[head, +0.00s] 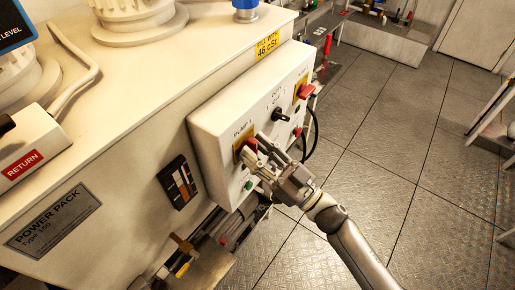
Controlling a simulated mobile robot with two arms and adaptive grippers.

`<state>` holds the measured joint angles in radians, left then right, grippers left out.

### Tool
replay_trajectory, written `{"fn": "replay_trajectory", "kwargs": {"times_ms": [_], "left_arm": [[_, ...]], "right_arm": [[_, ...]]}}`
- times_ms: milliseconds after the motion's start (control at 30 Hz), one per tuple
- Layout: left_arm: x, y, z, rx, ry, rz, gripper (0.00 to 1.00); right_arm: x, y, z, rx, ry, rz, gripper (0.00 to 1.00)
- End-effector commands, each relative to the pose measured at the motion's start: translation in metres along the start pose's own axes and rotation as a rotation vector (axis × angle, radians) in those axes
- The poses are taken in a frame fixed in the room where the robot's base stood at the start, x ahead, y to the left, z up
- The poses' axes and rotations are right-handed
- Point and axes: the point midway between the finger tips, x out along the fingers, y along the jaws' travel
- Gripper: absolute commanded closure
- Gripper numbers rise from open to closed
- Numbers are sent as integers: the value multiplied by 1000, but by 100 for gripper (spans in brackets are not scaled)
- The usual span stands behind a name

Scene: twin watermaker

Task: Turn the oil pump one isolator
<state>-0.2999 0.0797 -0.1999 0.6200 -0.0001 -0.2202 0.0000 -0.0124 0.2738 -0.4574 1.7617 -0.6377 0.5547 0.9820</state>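The control box (215,148) is a white box on the side of the cream power pack. A red isolator (250,142) on a yellow plate sits on its face, by the label that reads PUMP 1. My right gripper (257,153) is at this isolator, with its fingers around or just in front of the red handle. The fingers hide part of the handle, so I cannot tell whether they touch it or grip it. A second red isolator (305,91) on a yellow plate is at the far end of the box, clear of the gripper.
A black selector knob (281,115) sits between the two isolators. A black cable (315,130) loops beside the box. Pipes and a yellow-handled valve (183,268) are below. The tiled floor (380,140) on the right is mostly open.

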Motion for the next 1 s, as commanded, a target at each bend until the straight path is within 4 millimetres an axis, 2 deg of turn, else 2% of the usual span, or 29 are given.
{"fn": "replay_trajectory", "kwargs": {"times_ms": [67,333,667,1000], "left_arm": [[0,0,0,0,0,0,66],[0,0,0,0,0,0,66],[1,0,0,0,0,0,66],[10,0,1,0,0,0,66]], "right_arm": [[0,0,0,0,0,0,66],[0,0,0,-1,0,0,100],[-1,0,0,-20,-1,-8,100],[-1,0,1,-190,0,-80,100]]}}
